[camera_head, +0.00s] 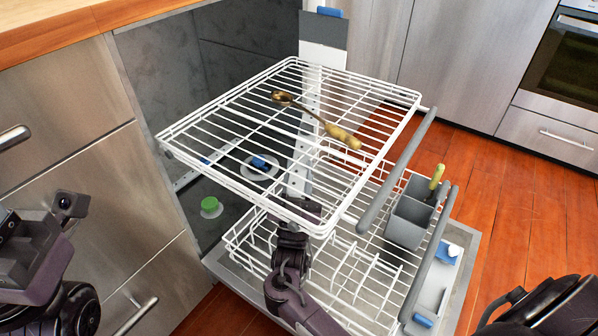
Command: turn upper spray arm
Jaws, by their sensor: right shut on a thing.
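The upper spray arm (299,172) is a pale strip with small holes, seen through the wires of the upper rack (200,125). It runs lengthwise below the rack, and its near end is at my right gripper. My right gripper (300,207) reaches up from below, under the rack's front part, and is shut on that near end; rack wires and the gripper partly hide the contact. My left gripper (38,250) is at the left edge, away from the dishwasher, and its fingers cannot be made out.
A brown-gold spoon (318,117) lies on the upper rack. The lower rack (345,265) is pulled out below, with a grey cutlery basket (408,212) at its right. A green cap (210,205) is on the tub floor. Wooden floor (530,210) is clear at right.

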